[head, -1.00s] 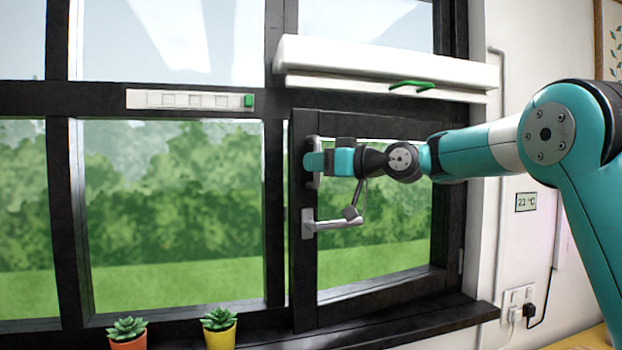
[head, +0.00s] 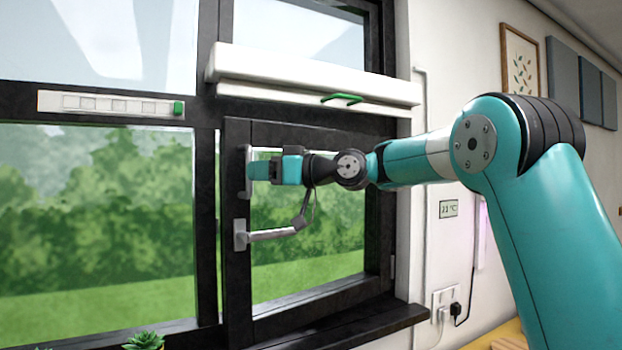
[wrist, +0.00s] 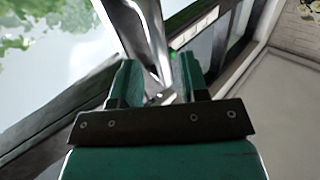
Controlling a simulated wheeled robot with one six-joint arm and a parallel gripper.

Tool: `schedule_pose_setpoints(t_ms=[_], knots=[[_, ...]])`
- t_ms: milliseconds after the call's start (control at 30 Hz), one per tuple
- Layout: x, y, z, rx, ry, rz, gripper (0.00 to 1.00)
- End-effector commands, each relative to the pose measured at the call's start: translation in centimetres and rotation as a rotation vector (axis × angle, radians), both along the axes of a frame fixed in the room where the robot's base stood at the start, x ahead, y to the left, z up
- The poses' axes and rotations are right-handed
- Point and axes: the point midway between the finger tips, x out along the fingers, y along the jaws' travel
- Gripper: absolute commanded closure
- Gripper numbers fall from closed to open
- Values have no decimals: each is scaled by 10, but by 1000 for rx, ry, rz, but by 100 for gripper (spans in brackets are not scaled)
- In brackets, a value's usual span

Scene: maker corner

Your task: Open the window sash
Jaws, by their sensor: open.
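The window sash (head: 237,290) is a dark-framed pane at the right of the window in the head view. It stands ajar, its left edge toward the room and its right edge at the hinges. A grey vertical pull handle (head: 247,156) sits on its left stile. Below it, a grey lever handle (head: 272,235) points right. My gripper (head: 257,171) is at the pull handle, partly covering it. In the wrist view a shiny metal bar (wrist: 154,45) runs between the open fingers of my gripper (wrist: 156,77); contact is unclear.
A white box-like housing with a green handle (head: 342,98) juts out above the sash. A white vent strip (head: 105,104) is at upper left. The dark sill (head: 365,325) runs below, with a succulent (head: 143,341) at the bottom edge. A socket with a black plug (head: 455,308) is on the wall.

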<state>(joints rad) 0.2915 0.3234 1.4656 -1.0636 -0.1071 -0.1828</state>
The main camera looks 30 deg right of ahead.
Motion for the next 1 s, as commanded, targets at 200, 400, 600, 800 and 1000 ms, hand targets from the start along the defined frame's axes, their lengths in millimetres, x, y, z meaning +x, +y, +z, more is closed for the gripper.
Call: schedule_pose_setpoints(t_ms=[200, 400, 600, 800, 1000], knots=[[-42, -42, -6, -1, -3, -8, 59], [-76, -75, -4, 0, -3, -7, 59], [-96, -94, -2, 0, -1, -4, 59], [-103, -99, 0, 1, -1, -1, 59], [-103, -98, 0, 1, -1, -1, 59]])
